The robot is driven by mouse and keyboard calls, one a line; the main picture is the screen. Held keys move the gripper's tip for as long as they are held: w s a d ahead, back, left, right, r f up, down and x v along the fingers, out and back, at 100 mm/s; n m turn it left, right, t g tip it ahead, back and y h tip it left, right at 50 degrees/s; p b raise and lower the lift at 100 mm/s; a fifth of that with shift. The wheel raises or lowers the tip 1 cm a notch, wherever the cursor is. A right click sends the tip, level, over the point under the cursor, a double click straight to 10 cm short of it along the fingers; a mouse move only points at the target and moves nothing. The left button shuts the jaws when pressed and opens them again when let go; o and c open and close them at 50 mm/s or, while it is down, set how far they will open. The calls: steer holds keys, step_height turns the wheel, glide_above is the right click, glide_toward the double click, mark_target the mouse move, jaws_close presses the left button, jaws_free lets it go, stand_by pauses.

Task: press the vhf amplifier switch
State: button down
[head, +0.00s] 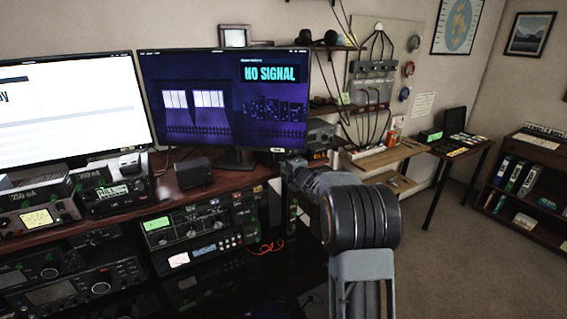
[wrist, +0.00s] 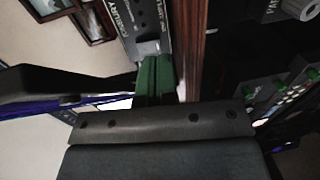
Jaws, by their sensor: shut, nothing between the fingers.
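In the wrist view, a grey device panel (wrist: 143,18) with partly readable lettering stands at the top. A small pale block (wrist: 148,47), which looks like a switch, sits at its lower end. My gripper (wrist: 156,62) is shut and empty, its green fingers right at that block. I cannot tell whether they touch it. No label naming the vhf amplifier is readable. In the head view, a grey box (head: 321,133) stands right of the dark monitor, and may be the same device. My arm hides the gripper tips there.
Two monitors, one bright (head: 70,105) and one dark with "NO SIGNAL" (head: 200,120), stand on the desk. Radio units (head: 195,222) fill the rack below. A small black box (head: 194,172) stands left of my arm. Open carpet (head: 450,235) lies to the right.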

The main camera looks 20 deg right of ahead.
mark_target(279, 162)
steer(key=shift+w+a+f+p, duration=0.15)
steer(key=shift+w+p, duration=0.2)
steer(key=shift+w, duration=1.05)
steer(key=f+b, duration=0.1)
steer(key=b, duration=0.1)
steer(key=shift+w+t+b, duration=0.1)
steer(key=shift+t+b, duration=0.2)
steer(key=shift+b, duration=1.15)
steer(key=shift+r+t+b, duration=0.2)
steer(key=shift+t+b, duration=0.15)
steer(key=shift+t, duration=0.05)
steer(key=shift+r+p, duration=0.35)
steer(key=shift+p, duration=0.05)
steer(key=shift+f, duration=0.25)
steer(key=s+d+f+b, duration=0.1)
steer(key=s+b, duration=0.3)
steer(key=s, duration=1)
steer(key=shift+d+f+b, duration=0.2)
steer(key=shift+d+b, duration=0.05)
steer(key=shift+b, duration=0.1)
